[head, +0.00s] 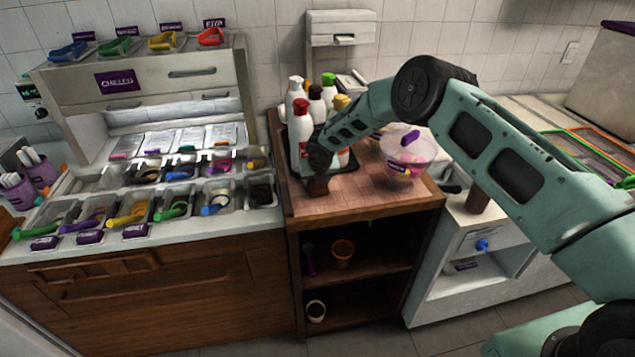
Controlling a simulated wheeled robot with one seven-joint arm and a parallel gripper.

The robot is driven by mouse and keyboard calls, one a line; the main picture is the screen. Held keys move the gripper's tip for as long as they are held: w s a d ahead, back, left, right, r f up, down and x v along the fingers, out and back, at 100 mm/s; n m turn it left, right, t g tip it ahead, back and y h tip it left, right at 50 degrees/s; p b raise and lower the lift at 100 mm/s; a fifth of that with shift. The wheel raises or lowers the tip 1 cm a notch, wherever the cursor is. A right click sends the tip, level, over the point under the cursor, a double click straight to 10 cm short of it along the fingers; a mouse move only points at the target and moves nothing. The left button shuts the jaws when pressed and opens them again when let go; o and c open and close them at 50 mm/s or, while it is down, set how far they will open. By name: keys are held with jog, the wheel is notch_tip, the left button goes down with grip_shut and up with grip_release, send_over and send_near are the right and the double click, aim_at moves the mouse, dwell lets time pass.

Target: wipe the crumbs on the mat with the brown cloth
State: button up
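My gripper (318,172) points down at the left part of the wooden counter top (350,207), just in front of the sauce bottles. A small brown piece, seemingly the brown cloth (318,187), is at its fingertips and is low at the counter surface. The gripper appears shut on it, though the fingers are small and dark here. A dark flat mat or tray (353,166) lies under the bottles, partly hidden by my arm; I cannot tell if it is the task's mat. No crumbs can be made out at this size.
Several bottles, including a white one (300,137), stand close behind the gripper. A clear tub with a pink band (405,155) stands to its right. The topping station (160,190) with coloured scoops is on the left. The front of the wooden top is clear.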

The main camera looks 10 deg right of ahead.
jog(key=shift+w+d+r, duration=0.15)
jog(key=shift+w+r, duration=0.25)
jog(key=shift+w, duration=0.1)
jog(key=shift+w+r+p, duration=0.25)
jog(key=shift+r+p, duration=0.2)
jog(key=shift+r, duration=0.3)
jog(key=shift+r+p, duration=0.45)
jog(key=shift+r, duration=0.4)
notch_tip(320, 180, up, 2)
jog(key=shift+s+r+p, duration=0.1)
jog(key=shift+p, duration=0.55)
jog(key=shift+s, duration=0.1)
jog(key=shift+s+r+p, duration=0.1)
jog(key=shift+r+p, duration=0.7)
jog(key=shift+r, duration=0.7)
